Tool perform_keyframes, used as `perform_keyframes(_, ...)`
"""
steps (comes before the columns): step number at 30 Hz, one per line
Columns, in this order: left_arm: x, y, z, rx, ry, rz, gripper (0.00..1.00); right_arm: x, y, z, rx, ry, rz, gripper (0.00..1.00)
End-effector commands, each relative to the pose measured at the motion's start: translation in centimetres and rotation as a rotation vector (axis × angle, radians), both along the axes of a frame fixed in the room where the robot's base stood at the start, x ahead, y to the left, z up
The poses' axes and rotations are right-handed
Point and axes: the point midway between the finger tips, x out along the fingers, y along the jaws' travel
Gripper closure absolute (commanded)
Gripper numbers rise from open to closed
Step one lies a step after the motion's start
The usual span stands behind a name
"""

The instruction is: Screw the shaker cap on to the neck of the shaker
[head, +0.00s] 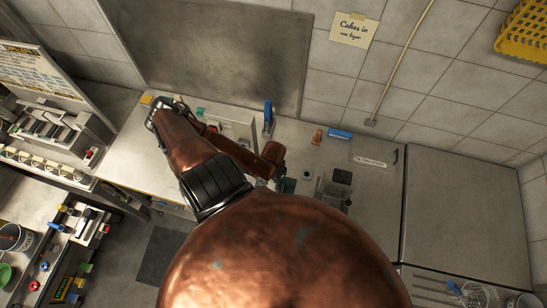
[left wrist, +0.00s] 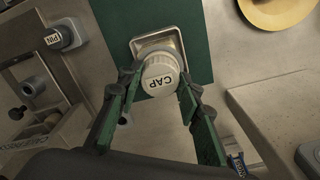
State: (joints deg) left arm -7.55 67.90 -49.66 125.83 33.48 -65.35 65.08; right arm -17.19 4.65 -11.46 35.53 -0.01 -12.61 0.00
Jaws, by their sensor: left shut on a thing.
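A pale round cap (left wrist: 160,76) with the word CAP on its top shows in the left wrist view. My left gripper (left wrist: 158,82) has its green fingers on both sides of the cap and is shut on it. The cap is in front of a square metal dish (left wrist: 141,45) on a green mat; I cannot tell whether it touches the dish. In the head view my left arm bends over the counter, and the gripper end is mostly hidden. I cannot make out the shaker or its neck for certain. My right gripper is not in view.
A grey part labelled PIN (left wrist: 64,38) stands left of the mat. A brass-coloured round thing (left wrist: 275,10) is at upper right. In the head view a blue upright tool (head: 268,118), a blue box (head: 339,134) and a dark-topped container (head: 342,178) stand on the counter.

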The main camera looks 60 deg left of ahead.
Motion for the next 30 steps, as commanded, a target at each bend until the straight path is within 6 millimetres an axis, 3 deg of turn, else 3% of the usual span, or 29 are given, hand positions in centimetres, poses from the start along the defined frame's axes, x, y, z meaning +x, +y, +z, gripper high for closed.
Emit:
perform_keyframes(5, 0.0, 0.0, -0.5, 0.0, 0.0, 0.0, 0.96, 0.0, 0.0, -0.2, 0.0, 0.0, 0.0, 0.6)
perform_keyframes(6, 0.0, 0.0, -0.5, 0.0, 0.0, 0.0, 0.67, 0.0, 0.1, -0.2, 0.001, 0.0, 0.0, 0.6)
perform_keyframes(15, 0.0, 0.0, -0.5, 0.0, 0.0, 0.0, 0.47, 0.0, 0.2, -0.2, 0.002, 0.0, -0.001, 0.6)
perform_keyframes(24, 0.0, 0.0, -0.2, 0.0, -0.001, 0.0, 0.47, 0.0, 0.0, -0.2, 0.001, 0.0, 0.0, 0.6)
perform_keyframes(30, 0.1, 0.1, 2.3, 0.001, -0.002, -0.002, 0.47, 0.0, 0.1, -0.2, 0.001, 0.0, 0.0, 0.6)
